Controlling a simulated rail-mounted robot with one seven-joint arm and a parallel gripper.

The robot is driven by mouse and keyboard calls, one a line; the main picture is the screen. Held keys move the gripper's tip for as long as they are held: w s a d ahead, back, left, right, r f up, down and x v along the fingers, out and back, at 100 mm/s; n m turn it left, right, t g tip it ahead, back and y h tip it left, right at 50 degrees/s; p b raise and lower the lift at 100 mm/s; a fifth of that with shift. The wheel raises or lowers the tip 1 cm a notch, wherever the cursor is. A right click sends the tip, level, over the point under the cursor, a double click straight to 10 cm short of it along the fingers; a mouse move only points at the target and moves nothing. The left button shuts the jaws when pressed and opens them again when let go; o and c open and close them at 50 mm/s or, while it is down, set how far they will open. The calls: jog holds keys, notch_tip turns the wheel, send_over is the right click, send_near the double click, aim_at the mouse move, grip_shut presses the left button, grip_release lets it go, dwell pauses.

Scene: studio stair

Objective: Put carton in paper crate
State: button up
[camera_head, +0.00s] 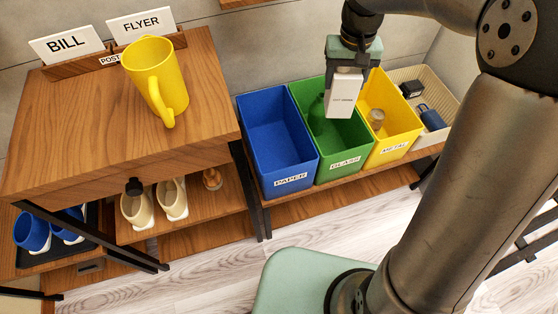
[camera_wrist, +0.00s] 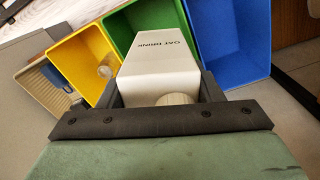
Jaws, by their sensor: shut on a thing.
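A white oat drink carton (camera_head: 343,93) is held in my gripper (camera_head: 346,76), which is shut on it. It hangs over the green glass crate (camera_head: 340,148), near its right side. In the wrist view the carton (camera_wrist: 158,58) points away between the fingers, with the green crate (camera_wrist: 122,24) behind it. The blue paper crate (camera_head: 277,141) stands to the left of the green one and looks empty. It also shows in the wrist view (camera_wrist: 235,72), to the right of the carton.
The yellow metal crate (camera_head: 404,131) holds a can (camera_head: 377,119). A beige basket (camera_head: 450,96) at the right holds dark and blue items. A wooden cabinet (camera_head: 120,160) with a yellow mug (camera_head: 158,76) on top stands left of the crates.

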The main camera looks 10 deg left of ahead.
jog(key=s+a+f+n+b, duration=0.2)
jog(key=s+a+f+b, duration=0.25)
jog(key=a+f, duration=0.35)
jog(key=s+a+f+n+b, duration=0.25)
jog(key=a+f+b, duration=0.3)
jog(key=f, duration=0.35)
notch_tip(320, 180, down, 10)
jog(key=b, duration=0.3)
jog(key=shift+s+d+m, duration=0.15)
jog(key=shift+d+m, duration=0.05)
jog(key=shift+m, duration=0.15)
jog(key=shift+f+b, duration=0.2)
jog(key=shift+b, duration=0.1)
jog(key=o, duration=0.9)
jog(key=shift+o, duration=0.2)
jog(key=shift+r, duration=0.1)
